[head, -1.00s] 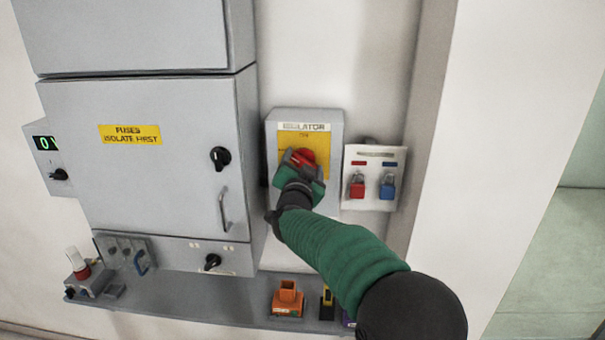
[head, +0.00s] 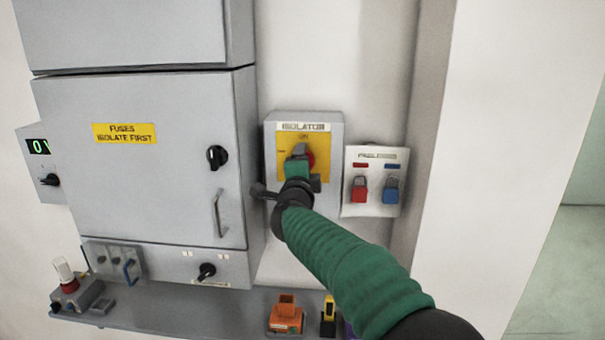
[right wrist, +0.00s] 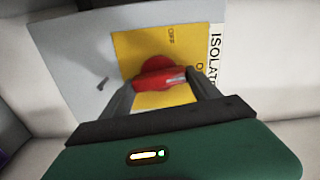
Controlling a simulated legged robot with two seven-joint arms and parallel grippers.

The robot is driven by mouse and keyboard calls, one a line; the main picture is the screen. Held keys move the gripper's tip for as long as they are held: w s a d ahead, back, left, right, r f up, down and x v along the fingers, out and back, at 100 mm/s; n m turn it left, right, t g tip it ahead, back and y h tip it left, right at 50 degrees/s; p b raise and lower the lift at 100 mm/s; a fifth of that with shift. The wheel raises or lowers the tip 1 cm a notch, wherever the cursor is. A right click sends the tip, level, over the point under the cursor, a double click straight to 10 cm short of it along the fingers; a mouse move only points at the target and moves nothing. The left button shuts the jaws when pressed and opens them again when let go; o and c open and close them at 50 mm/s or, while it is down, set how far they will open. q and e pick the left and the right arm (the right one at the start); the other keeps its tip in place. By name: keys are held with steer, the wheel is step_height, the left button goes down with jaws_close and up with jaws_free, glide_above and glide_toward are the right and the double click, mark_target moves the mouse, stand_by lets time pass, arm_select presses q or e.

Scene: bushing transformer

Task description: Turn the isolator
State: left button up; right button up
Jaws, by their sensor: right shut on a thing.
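The isolator is a grey box (head: 332,195) on the wall with a yellow plate (head: 284,160) and a red rotary handle (head: 310,158). My right gripper (head: 299,152) is at the handle and partly hides it in the head view. In the right wrist view, the red handle (right wrist: 160,78) lies between the two fingers of my right gripper (right wrist: 160,88), which is shut on it. The words "OFF" and "ON" show on the yellow plate there. My left gripper is not in view.
A grey fuse cabinet (head: 150,180) with black knobs and a bar handle stands left of the isolator. A padlock board (head: 376,207) with red and blue padlocks is close on the right. A shelf (head: 210,318) below holds several small items.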

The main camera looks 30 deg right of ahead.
steer(key=shift+f+m+b, duration=0.3)
steer(key=shift+m, duration=0.3)
steer(key=o, duration=1.1)
steer(key=shift+o, duration=1.3)
steer(key=shift+r, duration=0.1)
steer(key=shift+d, duration=0.1)
steer(key=shift+s, duration=0.1)
